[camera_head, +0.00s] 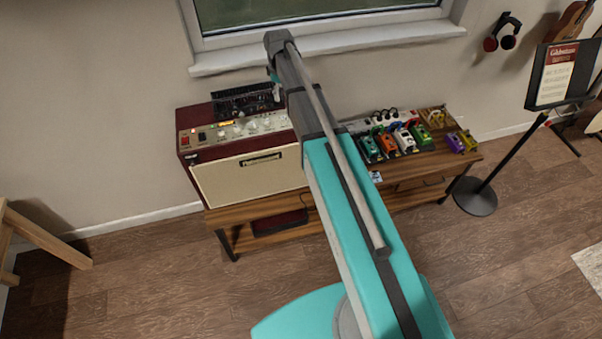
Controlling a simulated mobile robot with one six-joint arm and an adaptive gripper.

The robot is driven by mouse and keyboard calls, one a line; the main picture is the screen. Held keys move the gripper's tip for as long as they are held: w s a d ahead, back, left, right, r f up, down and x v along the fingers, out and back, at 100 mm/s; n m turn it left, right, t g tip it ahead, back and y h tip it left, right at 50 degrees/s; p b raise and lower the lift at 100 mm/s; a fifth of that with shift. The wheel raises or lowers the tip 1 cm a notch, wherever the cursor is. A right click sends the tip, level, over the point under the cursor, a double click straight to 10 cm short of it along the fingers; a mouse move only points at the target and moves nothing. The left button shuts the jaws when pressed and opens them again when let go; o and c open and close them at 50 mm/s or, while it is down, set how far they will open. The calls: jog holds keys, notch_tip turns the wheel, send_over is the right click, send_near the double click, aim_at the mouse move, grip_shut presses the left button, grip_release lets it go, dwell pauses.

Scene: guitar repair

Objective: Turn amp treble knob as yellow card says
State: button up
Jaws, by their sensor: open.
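The amp (248,178) is dark red with a cream grille and stands at the left end of a wooden bench. Several pale knobs (237,130) sit in a row on its light control panel. Their labels are too small to read, so I cannot tell which is treble or how it points. My gripper (277,96) is a small dark shape at the end of my arm, open, above the back right of the amp's panel. My arm hides part of it and the panel's right end. I cannot make out a yellow card.
A dark electronic unit (232,104) sits at the back of the amp. Several coloured pedals (388,145) stand on the bench (270,212) right of my arm. A window sill (225,62) is behind. A music stand (483,196) is at right. Floor in front is clear.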

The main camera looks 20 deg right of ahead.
jog(key=s+f+m+b, duration=0.4)
jog(key=s+f+b, duration=0.3)
jog(key=s, duration=0.6)
jog(key=s+f+m+b, duration=0.5)
jog(key=s+f+b, duration=0.2)
jog(key=s, duration=0.6)
jog(key=shift+s+a+b, duration=0.15)
jog(key=shift+a+b, duration=0.25)
dwell(0.3)
dwell(2.5)
